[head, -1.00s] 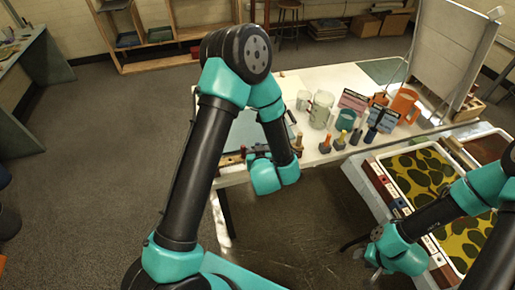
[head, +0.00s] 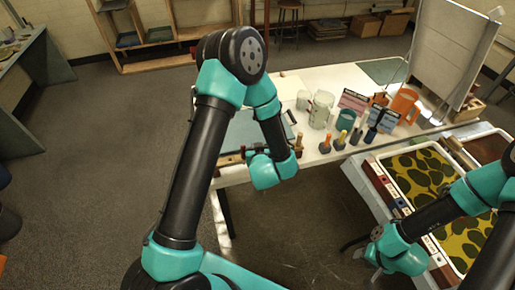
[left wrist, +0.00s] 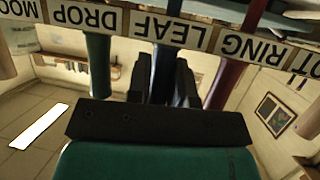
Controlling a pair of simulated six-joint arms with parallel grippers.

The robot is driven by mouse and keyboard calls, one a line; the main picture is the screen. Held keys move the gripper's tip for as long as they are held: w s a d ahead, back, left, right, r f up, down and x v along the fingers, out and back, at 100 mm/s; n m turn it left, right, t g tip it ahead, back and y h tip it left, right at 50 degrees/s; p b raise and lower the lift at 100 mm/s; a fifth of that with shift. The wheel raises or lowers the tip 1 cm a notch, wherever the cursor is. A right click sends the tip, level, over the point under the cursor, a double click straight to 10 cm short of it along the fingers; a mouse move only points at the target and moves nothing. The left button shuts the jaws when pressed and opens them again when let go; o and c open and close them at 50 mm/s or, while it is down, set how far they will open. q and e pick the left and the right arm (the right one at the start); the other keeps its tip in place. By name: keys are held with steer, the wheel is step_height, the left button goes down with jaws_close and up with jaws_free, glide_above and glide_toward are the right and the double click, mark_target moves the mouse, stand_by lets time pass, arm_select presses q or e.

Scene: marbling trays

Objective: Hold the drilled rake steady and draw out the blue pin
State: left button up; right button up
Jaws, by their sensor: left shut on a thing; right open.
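The drilled rake is a wooden bar (left wrist: 108,20) with upside-down name labels across the top of the left wrist view. In the head view its end (head: 228,160) shows at the table's near left edge, and my left wrist hides part of it. The blue pin (left wrist: 168,62) meets the bar by the LEAF label. My left gripper (left wrist: 170,72) is shut on the blue pin; in the head view its fingers are mostly hidden. My right gripper (head: 368,256) is open and empty beside the tray, well apart from the rake.
A green pin (left wrist: 97,62) and a red pin (left wrist: 224,82) flank the blue one. The white table (head: 310,80) carries mugs, cards and several small coloured-top tools. A yellow marbling tray (head: 385,163) stands at the right. Bare floor lies in front of the table.

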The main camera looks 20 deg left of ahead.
arm_select(q)
jaws_close()
steer(key=o, duration=0.8)
jaws_free()
steer(key=shift+s, duration=0.1)
steer(key=v, duration=1.7)
steer(key=shift+d+r, duration=0.1)
steer(key=shift+r, duration=0.1)
